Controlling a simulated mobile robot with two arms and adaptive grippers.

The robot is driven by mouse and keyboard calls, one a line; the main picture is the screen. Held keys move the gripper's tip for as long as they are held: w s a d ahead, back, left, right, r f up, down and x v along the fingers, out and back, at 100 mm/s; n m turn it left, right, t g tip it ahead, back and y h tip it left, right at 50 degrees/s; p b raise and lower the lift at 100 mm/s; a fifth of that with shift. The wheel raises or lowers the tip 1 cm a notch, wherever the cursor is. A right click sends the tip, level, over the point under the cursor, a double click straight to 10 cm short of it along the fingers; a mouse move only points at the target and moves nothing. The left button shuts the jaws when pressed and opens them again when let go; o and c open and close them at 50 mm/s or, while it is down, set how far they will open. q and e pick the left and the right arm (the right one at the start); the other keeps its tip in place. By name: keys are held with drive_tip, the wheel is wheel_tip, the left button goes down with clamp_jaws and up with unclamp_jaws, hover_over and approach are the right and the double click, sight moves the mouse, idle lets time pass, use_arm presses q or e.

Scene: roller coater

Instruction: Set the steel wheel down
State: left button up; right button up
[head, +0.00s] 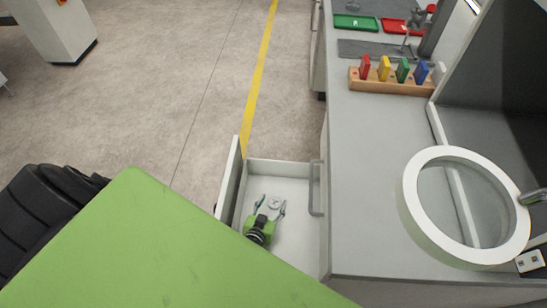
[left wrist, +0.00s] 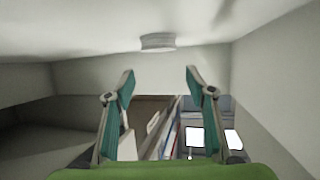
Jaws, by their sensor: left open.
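The steel wheel (head: 274,203) is a small, pale grey disc lying on the white floor of the open drawer (head: 285,168). My left gripper (head: 271,205) is down in the drawer, with its fingers spread open and empty. In the head view the wheel shows between or just beyond the fingertips. In the left wrist view the wheel (left wrist: 158,42) shows ahead of the open fingertips (left wrist: 160,72), with a visible gap between them. The wheel lies flat and does not appear gripped. My right gripper is not in view.
The drawer's walls stand close around my left gripper. On the grey worktop (head: 365,200) are a large white ring magnifier (head: 412,205), a wooden block (head: 388,87) with coloured pieces, and green (head: 356,23) and red (head: 398,26) trays. The floor at left is open.

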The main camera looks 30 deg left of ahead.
use_arm(q)
drive_tip(key=p+v, duration=0.2)
drive_tip(key=v, duration=0.3)
drive_tip(key=shift+r, duration=0.1)
drive_tip(key=shift+s+r, duration=0.1)
drive_tip(key=shift+s, duration=0.35)
